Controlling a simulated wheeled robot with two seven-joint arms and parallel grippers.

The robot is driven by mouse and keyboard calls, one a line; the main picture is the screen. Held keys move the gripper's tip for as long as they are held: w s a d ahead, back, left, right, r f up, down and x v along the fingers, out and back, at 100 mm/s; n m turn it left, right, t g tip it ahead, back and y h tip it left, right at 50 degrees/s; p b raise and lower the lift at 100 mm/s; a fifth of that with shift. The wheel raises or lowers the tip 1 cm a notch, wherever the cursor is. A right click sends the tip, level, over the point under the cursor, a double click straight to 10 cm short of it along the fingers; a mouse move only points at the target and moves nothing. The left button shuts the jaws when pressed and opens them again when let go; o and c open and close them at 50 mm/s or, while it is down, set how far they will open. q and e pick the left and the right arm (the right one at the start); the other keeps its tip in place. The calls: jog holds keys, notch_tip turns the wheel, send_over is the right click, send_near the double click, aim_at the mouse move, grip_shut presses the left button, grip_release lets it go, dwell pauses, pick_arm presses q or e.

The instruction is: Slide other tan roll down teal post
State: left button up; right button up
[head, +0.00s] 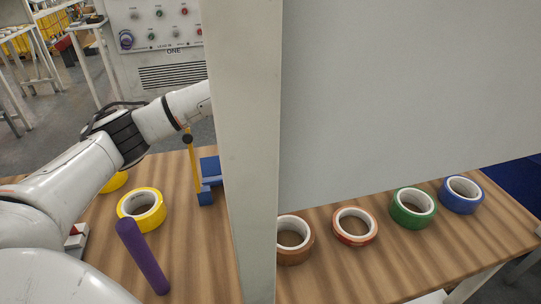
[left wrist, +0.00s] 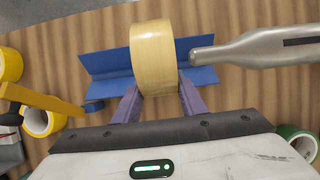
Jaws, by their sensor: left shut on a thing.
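In the left wrist view a tan roll (left wrist: 153,55) stands on edge between the purple fingers of my left gripper (left wrist: 161,93), which is shut on it. A blue angled holder (left wrist: 108,58) shows behind the roll; whether the two touch cannot be told. In the head view my left arm passes behind a pale upright panel, so its gripper and the tan roll are hidden there. I cannot make out a teal post in either view. My right gripper is not in view.
A grey tapered metal rod (left wrist: 255,48) points at the roll from the right. A purple post (head: 143,256) and yellow roll (head: 142,210) are on the left. Brown (head: 294,257), red-orange (head: 355,240), green (head: 413,223) and blue (head: 461,209) rolls lie right of the panel (head: 252,150).

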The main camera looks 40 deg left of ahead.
pick_arm(q)
notch_tip(320, 180, up, 4)
jog(key=shift+r, duration=0.2)
jog(key=shift+s+a+m, duration=0.15)
jog(key=shift+a+m, duration=0.05)
jog(key=shift+m, duration=0.6)
jog(key=shift+s+m+t+h, duration=0.2)
jog(key=shift+m+t+h, duration=0.2)
jog(key=shift+m, duration=0.4)
jog(key=s+d+f+n+g+h, duration=0.1)
jog(key=s+d+f+n+g, duration=0.2)
jog(key=s+d+n, duration=0.5)
jog(key=s+d+f+n+g+h, duration=0.1)
jog(key=s+d+f+n+g, duration=0.2)
jog(key=s+n, duration=0.8)
jog(key=d+n+g, duration=0.2)
jog(key=d+n, duration=0.2)
jog(key=n, duration=0.6)
jog(key=shift+s+d+f+h, duration=0.2)
jog(key=shift+d+f+h, duration=0.1)
jog(key=shift+d+f, duration=0.1)
jog(key=shift+a+r, duration=0.1)
